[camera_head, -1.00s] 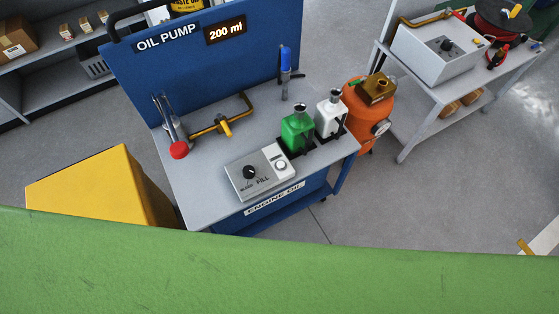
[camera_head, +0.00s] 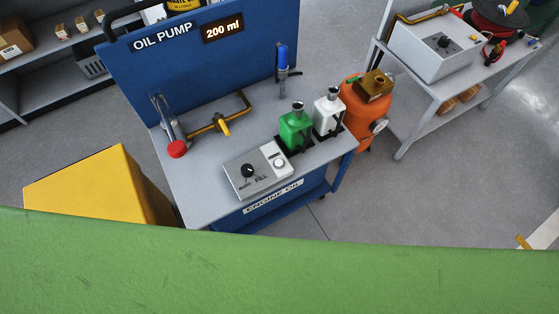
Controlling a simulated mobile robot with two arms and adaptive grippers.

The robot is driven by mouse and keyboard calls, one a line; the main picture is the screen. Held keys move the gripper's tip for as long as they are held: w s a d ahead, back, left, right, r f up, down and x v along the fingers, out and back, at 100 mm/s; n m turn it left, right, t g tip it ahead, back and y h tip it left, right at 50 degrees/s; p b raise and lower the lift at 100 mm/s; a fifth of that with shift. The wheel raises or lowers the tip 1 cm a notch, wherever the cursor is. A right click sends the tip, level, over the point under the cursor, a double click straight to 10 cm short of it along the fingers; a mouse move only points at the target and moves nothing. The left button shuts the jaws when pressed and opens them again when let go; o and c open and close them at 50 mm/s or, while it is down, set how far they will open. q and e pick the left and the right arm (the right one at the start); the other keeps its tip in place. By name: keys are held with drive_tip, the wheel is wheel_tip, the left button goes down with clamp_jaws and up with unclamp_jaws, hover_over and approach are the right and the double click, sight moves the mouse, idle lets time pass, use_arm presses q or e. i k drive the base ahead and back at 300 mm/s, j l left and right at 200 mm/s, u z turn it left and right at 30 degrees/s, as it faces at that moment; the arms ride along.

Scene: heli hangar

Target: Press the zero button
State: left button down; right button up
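The oil pump station (camera_head: 190,195) is a blue and grey bench with a back panel reading "OIL PUMP". A display (camera_head: 223,28) on the panel reads "200 ml". On the bench's front sits a grey control box (camera_head: 258,171) with a black knob (camera_head: 247,171), a "FILL" label and a round white button (camera_head: 279,163). I cannot read any label saying zero on a button. A green bottle (camera_head: 296,130) and a white bottle (camera_head: 329,112) stand behind the box. Neither of my grippers shows.
A yellow block (camera_head: 95,187) stands left of the bench. An orange tank (camera_head: 358,108) stands at its right. A grey table (camera_head: 440,92) with a white box (camera_head: 435,48) is at the upper right. A green surface (camera_head: 270,270) fills the bottom. Open floor (camera_head: 440,190) lies right.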

sight(278, 163)
drive_tip(key=i+l, duration=0.15)
drive_tip(key=l, duration=0.25)
drive_tip(key=i+l, duration=0.15)
drive_tip(key=l, duration=0.2)
drive_tip(key=i+l, duration=0.15)
drive_tip(key=l, duration=0.25)
drive_tip(key=i+l+u, duration=0.1)
drive_tip(key=l, duration=0.3)
drive_tip(key=i+l, duration=0.2)
drive_tip(key=l, duration=0.2)
drive_tip(key=u, duration=1.1)
